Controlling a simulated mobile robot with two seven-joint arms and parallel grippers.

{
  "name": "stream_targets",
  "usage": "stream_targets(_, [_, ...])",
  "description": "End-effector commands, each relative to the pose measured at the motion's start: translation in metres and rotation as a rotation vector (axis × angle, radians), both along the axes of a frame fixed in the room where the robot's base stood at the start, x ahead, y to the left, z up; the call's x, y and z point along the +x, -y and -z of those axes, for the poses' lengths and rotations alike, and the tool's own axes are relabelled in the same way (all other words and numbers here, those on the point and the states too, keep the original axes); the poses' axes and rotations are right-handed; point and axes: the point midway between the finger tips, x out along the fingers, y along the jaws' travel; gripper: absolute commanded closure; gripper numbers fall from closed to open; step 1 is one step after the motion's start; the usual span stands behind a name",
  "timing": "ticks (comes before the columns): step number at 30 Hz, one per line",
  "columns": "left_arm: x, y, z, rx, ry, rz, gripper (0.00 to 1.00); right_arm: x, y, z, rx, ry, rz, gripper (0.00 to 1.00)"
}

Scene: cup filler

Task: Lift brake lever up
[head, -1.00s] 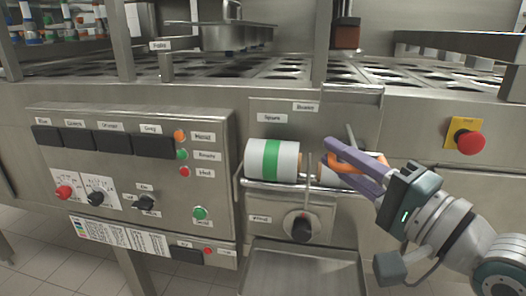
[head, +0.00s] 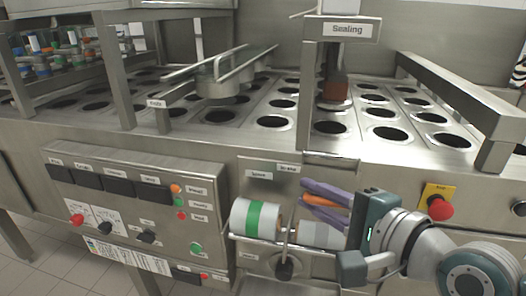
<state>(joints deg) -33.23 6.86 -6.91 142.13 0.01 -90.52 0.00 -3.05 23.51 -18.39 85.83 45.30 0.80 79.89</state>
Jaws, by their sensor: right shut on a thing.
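My right gripper (head: 304,196), with purple and orange fingers, comes in from the right at the front panel. Its fingers are just below and right of the label that seems to read "Brake" (head: 289,168). The gripper is shut on the brake lever, which its fingers mostly hide. Just below the fingers is a grey-white roll (head: 322,236). To their left lies a white roll with a green band (head: 256,218). My left gripper is not in view.
A thin upright rod (head: 291,232) stands between the two rolls, above a black knob (head: 285,267). A control box (head: 140,200) with buttons is at left. A red emergency button (head: 439,207) is right of my gripper. The perforated worktop (head: 285,128) lies above.

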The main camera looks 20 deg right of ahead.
Motion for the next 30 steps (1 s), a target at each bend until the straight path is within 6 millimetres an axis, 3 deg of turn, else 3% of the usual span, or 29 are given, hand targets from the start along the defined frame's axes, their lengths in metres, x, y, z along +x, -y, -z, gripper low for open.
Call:
stream_targets(1, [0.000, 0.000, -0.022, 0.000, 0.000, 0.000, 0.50, 0.006, 0.003, -0.024, 0.026, -0.019, 0.004, 1.00])
stream_targets(12, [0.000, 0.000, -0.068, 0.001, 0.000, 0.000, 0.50, 0.034, 0.020, -0.053, 0.209, -0.316, 0.005, 1.00])
stream_targets(18, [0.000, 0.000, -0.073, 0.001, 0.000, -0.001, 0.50, 0.052, 0.031, -0.062, 0.309, -0.476, 0.005, 1.00])
stream_targets(30, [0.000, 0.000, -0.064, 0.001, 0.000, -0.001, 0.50, 0.076, 0.047, -0.066, 0.444, -0.704, 0.006, 1.00])
